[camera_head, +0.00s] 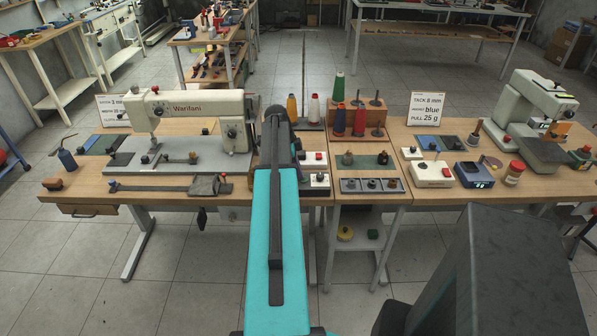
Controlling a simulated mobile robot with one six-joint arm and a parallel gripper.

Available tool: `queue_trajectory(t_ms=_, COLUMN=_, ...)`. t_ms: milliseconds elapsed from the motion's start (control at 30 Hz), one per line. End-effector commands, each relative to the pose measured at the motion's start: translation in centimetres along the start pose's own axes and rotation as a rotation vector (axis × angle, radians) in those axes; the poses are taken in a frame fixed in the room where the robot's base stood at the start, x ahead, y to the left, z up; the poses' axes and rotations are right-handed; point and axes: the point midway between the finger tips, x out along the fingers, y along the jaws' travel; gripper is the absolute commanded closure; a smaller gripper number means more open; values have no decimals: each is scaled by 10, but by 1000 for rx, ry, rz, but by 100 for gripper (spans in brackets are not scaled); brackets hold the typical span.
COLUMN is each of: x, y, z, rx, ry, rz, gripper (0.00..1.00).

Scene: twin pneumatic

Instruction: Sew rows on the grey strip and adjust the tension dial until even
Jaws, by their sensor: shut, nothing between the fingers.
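A white sewing machine (190,108) lettered "Wanfani" stands on a grey base plate (180,165) at the left of the bench. A dark round dial (231,132) sits on its head, probably the tension dial. A long narrow grey strip (150,186) lies along the bench's front edge, with a grey block (204,186) at its right end. My teal arm rises through the middle of the picture and hides the area right of the machine's head. My gripper cannot be made out. The stitching and the dial's setting are too small to read.
A second machine (538,110) stands at the right. Thread cones (337,88) stand on a wooden rack (355,132). A card reading "TACK 8 mm, blue, PULL 25 g" (428,109) stands behind. Button boxes (432,174) and a blue meter (473,175) crowd the right bench.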

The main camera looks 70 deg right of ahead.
Motion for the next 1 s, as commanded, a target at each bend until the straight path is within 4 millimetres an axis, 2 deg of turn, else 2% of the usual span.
queue_trajectory(t_ms=33, x=9, y=6, z=3, rx=-2, ry=-6, rz=18, gripper=100)
queue_trajectory(t_ms=533, x=5, y=6, z=2, rx=-2, ry=-5, rz=17, gripper=100)
queue_trajectory(t_ms=667, x=-5, y=6, z=1, rx=-4, ry=-5, rz=15, gripper=100)
queue_trajectory(t_ms=933, x=-41, y=3, z=-9, rx=-3, ry=-2, rz=1, gripper=100)
queue_trajectory(t_ms=1000, x=-44, y=3, z=-8, rx=-2, ry=-2, rz=0, gripper=100)
